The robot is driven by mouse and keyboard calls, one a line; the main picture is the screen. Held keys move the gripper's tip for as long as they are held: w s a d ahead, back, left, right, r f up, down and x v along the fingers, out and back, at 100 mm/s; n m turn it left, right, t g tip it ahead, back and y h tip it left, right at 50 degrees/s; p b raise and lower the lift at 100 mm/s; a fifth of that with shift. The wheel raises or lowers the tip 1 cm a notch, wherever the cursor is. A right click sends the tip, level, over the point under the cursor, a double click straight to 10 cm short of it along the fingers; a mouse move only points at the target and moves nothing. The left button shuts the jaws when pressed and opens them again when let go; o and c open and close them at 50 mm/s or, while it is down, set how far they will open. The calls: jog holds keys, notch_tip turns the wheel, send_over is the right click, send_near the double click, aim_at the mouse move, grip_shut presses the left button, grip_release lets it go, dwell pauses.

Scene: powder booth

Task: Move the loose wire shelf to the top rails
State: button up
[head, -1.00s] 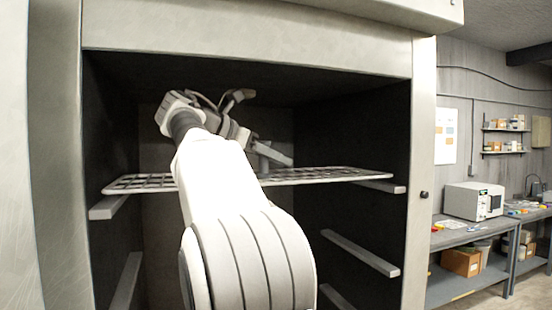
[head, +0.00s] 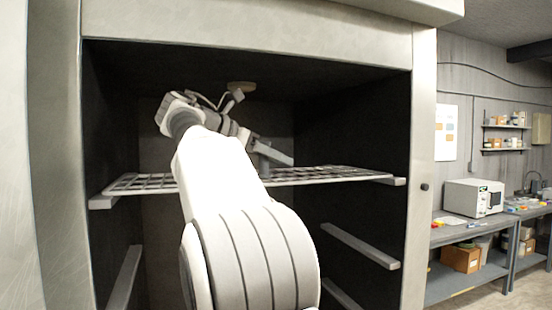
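The wire shelf (head: 325,176) is a pale grid lying about level across the inside of the dark cabinet. Its left end is at the top left rail (head: 103,202) and its right end is at the top right rail (head: 398,181). It looks to be resting on both, though its far edge is hard to see. My gripper (head: 273,155) is inside the cabinet, just above the shelf's middle. A finger shows there, but my arm hides part of the shelf and the grip, so I cannot tell whether it holds the shelf.
The cabinet's top frame (head: 250,45) and side posts bound the opening. A grey workbench (head: 455,235) with a white instrument (head: 473,198) stands outside at right.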

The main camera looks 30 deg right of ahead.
jog(key=o, duration=0.3)
jog(key=shift+a, duration=0.1)
